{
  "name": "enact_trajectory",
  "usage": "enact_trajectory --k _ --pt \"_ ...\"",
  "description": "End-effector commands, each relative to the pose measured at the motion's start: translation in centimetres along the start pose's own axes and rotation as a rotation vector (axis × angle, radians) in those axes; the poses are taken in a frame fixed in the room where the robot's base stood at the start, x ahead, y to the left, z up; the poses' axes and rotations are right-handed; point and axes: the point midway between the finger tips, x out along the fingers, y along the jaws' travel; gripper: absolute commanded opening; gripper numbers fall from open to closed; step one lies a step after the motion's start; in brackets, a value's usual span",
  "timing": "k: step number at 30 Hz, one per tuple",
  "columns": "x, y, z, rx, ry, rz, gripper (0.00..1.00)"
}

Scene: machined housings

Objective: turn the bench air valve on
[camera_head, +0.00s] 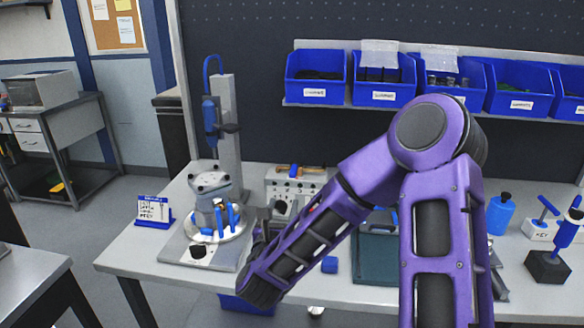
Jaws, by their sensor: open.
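I cannot clearly make out the bench air valve. A small red-orange spot (312,208) shows on the bench just above my forearm, and I cannot tell whether it belongs to the valve. My purple arm crosses the bench and hides much of its middle. My gripper (264,218) is open, small and dark in this view, just right of the fixture plate. I see nothing held in it.
A grey housing (209,186) stands on a round fixture with blue clamps, beneath a blue-handled press (229,125). A grey block with holes (297,182) stands behind my gripper. Blue bins (317,92) hang behind. A blue bottle (500,215) stands at right.

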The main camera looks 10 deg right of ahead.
Motion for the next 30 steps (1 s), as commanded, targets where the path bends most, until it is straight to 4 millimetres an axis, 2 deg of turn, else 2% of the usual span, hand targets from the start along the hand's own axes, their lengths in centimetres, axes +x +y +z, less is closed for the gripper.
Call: enact_trajectory --k 5,8,21,25,30 --pt "1.2 -0.2 0.2 0.023 -0.004 -0.009 0.54" --pt "2.9 -0.3 0.3 0.021 -0.004 -0.009 0.54" --pt "12.5 -0.2 0.3 0.019 -0.004 -0.008 0.54" --pt "14.8 -0.3 0.3 0.018 -0.004 -0.007 0.54" --pt "16.6 -0.2 0.2 0.018 -0.003 -0.006 0.54"
